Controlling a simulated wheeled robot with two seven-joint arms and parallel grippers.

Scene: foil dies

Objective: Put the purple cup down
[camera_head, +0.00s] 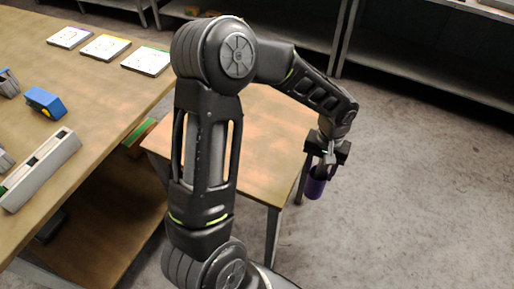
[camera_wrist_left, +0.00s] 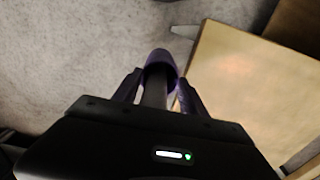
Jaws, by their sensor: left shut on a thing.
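The purple cup (camera_head: 316,187) hangs below my left gripper (camera_head: 327,160) in the head view, to the right of the small wooden table (camera_head: 262,125), over the grey floor. In the left wrist view the cup (camera_wrist_left: 160,60) is at the top centre between the fingers of my left gripper (camera_wrist_left: 155,90), which is shut on it. The table's edge (camera_wrist_left: 240,75) lies just to the right there. The fingers and wrist hide part of the cup. My right gripper is not in view.
A larger wooden workbench (camera_head: 110,100) at the left carries a blue block (camera_head: 45,102), a long grey tray (camera_head: 40,170) and several white cards (camera_head: 147,61). Metal shelves (camera_head: 430,68) stand at the back. The small table's visible top looks bare.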

